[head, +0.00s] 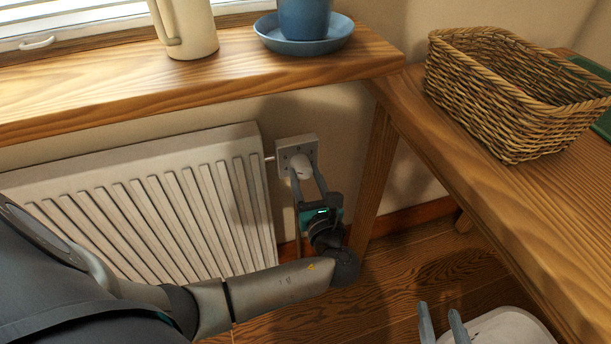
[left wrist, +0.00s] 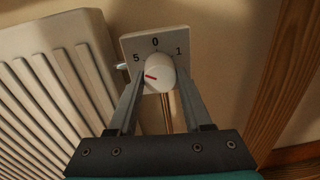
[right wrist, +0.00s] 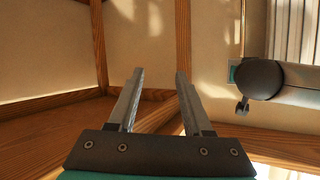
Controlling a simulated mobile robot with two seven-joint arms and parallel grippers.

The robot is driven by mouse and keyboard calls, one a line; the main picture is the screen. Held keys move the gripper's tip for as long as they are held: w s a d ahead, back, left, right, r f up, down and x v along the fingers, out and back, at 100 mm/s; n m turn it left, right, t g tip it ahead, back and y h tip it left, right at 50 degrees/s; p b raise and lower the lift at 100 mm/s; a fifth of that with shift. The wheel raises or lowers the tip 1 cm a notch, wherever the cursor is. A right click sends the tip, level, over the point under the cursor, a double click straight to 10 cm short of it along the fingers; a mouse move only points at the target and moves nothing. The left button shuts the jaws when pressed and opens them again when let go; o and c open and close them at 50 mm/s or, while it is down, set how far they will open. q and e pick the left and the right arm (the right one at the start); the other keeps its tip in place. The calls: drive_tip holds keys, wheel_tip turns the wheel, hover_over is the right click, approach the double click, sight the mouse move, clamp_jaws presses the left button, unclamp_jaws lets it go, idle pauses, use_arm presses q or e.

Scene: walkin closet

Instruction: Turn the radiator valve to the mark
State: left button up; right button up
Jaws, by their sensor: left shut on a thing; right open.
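The radiator valve is a round white knob (head: 301,166) on a square pale plate (head: 309,143) beside the radiator's right end. In the left wrist view the knob (left wrist: 160,73) has a red pointer line on its left side, aimed left and a little below the 5. The plate (left wrist: 134,44) shows 5, 0 and 1 along its top; its lower part is hidden by my fingers. My left gripper (head: 306,178) is shut on the knob, one finger on each side. My right gripper (head: 441,318) is open and empty, low over the floor; it also shows in the right wrist view (right wrist: 160,74).
The white radiator (head: 150,200) is left of the valve, under a wooden sill (head: 200,85) with a cream jug (head: 187,28) and a blue cup (head: 304,18) on a saucer. A wooden bench (head: 470,190) with a wicker basket (head: 515,95) stands right. A wooden leg (head: 377,185) is close right of the valve.

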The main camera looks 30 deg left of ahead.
use_arm(q)
drive_tip(key=shift+n, duration=0.3)
clamp_jaws()
